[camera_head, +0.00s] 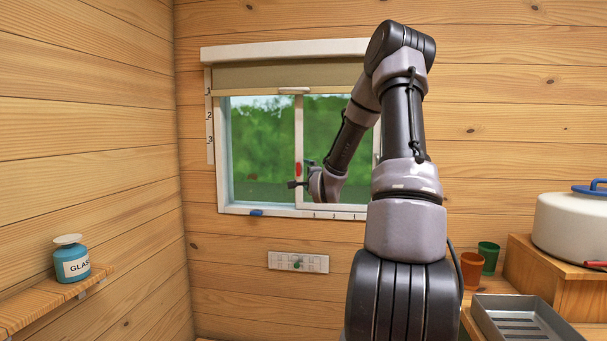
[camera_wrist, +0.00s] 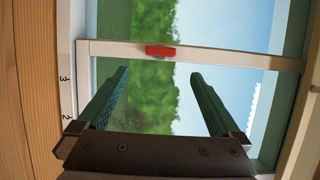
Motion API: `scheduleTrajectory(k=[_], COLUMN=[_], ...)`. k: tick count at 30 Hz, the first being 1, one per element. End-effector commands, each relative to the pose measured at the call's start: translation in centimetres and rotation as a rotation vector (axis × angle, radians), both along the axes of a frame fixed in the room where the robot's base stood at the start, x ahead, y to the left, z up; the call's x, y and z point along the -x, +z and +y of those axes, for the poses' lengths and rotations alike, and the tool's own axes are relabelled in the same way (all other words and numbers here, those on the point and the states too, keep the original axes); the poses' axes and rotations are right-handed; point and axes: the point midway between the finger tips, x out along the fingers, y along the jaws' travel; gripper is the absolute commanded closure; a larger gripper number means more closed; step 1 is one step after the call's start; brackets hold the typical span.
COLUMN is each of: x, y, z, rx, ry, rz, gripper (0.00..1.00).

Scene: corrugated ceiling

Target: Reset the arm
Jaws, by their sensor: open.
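My arm rises at the centre right of the head view and bends down toward the window (camera_head: 262,212). My gripper (camera_head: 295,175) is in front of the window's middle upright, near a small red catch (camera_head: 299,169). In the wrist view my gripper (camera_wrist: 160,85) is open, its two dark green fingers spread wide with nothing between them. The red catch (camera_wrist: 160,51) sits on the white window bar (camera_wrist: 230,56), beyond the fingertips. I cannot tell from these views whether the fingers touch the window.
A blue jar (camera_head: 72,265) stands on a left wall shelf (camera_head: 40,305). A white panel (camera_head: 298,262) is below the window. At right are a grey tray (camera_head: 525,322), a green cup (camera_head: 488,257), an orange cup (camera_head: 471,270) and a white pot (camera_head: 572,225). A blind (camera_head: 285,75) covers the window's top.

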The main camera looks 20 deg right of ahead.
Motion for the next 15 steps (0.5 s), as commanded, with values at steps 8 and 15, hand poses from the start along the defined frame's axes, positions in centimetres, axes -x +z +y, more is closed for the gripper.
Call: scheduleTrajectory(k=[8,15], x=[2.2,2.2], y=[-0.1,-0.1], z=[0.4,0.4], rx=[-0.001,-0.001], ry=[0.000,0.000], rz=[0.001,0.001], gripper=[0.00,0.00])
